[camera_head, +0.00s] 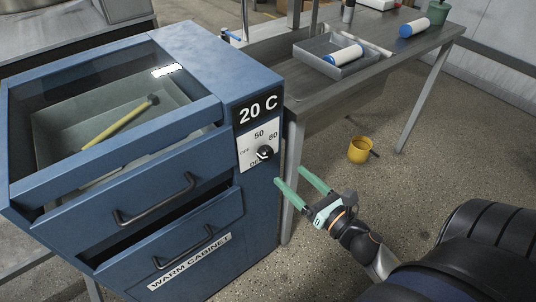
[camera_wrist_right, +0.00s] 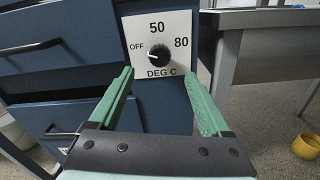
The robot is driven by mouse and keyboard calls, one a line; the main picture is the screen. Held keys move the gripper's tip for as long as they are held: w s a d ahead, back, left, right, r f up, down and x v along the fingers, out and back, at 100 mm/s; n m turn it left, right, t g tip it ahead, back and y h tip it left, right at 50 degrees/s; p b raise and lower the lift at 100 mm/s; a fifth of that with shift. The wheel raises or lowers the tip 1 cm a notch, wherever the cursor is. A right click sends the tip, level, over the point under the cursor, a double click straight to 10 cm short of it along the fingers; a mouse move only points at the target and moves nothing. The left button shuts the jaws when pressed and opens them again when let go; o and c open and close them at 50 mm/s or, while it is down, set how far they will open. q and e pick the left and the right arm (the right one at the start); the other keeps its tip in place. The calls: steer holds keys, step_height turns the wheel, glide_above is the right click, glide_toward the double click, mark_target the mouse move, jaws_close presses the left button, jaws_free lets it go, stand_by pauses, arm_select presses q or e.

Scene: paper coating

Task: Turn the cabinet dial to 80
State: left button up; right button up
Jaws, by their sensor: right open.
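The blue warm cabinet (camera_head: 262,210) stands at the left of the head view, with "20 C" on its display (camera_head: 258,107). Its black dial (camera_head: 265,152) sits on a white plate marked OFF, 50, 80 and DEG C. In the right wrist view the dial (camera_wrist_right: 159,56) is seen from the front, and its pale pointer mark faces left, toward OFF. My right gripper (camera_head: 290,177) has green fingers and is open and empty, a little below and right of the dial. In the wrist view the fingers (camera_wrist_right: 160,82) stand apart, below the dial and not touching it. My left gripper is not in view.
The cabinet's upper drawer (camera_head: 150,190) is partly open, with a yellow-handled tool in a tray seen through the top. A grey table (camera_head: 400,62) holds a tray (camera_head: 338,68) and white-blue rollers. A yellow cup (camera_head: 359,151) is on the floor. Space before the dial is clear.

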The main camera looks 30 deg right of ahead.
mark_target(268, 155)
steer(key=w, duration=0.7)
steer(key=w+a+p, duration=0.1)
steer(key=w, duration=0.2)
steer(key=shift+w, duration=0.3)
jaws_close()
